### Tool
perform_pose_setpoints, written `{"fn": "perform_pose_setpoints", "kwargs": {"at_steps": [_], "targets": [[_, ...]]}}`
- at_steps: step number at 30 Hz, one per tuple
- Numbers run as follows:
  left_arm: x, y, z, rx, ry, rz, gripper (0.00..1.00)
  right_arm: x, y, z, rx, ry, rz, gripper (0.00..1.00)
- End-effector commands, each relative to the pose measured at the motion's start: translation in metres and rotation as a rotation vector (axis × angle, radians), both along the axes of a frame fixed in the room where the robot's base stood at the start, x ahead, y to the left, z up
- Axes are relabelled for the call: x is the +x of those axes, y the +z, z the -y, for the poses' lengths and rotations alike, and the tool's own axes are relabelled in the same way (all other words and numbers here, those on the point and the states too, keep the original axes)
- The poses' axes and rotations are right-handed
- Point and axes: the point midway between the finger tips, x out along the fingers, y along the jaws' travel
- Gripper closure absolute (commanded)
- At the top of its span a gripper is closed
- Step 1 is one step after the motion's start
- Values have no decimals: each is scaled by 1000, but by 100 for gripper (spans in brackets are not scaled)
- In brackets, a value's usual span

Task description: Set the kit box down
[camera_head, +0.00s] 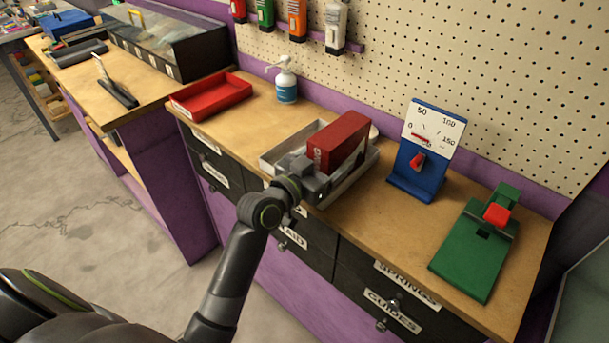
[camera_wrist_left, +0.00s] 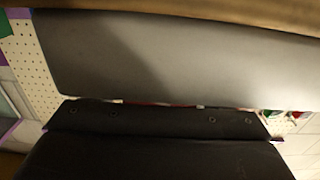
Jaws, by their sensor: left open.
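A red box (camera_head: 338,142), which I take to be the kit box, stands upright over a shallow light grey tray (camera_head: 350,178) on the wooden bench. My left gripper (camera_head: 312,178) is at the near left end of the red box, over the tray's front side. Its jaws are open. I cannot tell whether they touch the box, or whether the box rests on the tray floor. The left wrist view is mostly filled by close grey and black surfaces, with only a thin red sliver (camera_wrist_left: 165,104) between them. My right gripper is not in view.
An empty red tray (camera_head: 211,96) and a pump bottle (camera_head: 287,84) stand left of the grey tray. A blue gauge stand (camera_head: 413,170) and a green fixture (camera_head: 470,255) stand right. A pegboard rises behind. Bare bench top lies between the grey tray and green fixture.

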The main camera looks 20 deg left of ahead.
Motion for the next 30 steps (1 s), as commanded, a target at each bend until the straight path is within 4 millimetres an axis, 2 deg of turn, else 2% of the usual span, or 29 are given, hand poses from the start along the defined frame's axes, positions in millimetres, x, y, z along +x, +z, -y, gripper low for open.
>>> {"fn": "perform_pose_setpoints", "kwargs": {"at_steps": [9, 15, 20, 30], "targets": [[-62, -3, -23, 3, 0, -2, 26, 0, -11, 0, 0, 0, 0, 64], [-87, -1, -32, 3, 0, -1, 26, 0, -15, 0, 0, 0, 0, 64], [-95, 0, -34, 1, -1, -1, 26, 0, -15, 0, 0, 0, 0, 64], [-96, 0, -34, 0, -1, 0, 26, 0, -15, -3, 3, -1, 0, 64]]}}
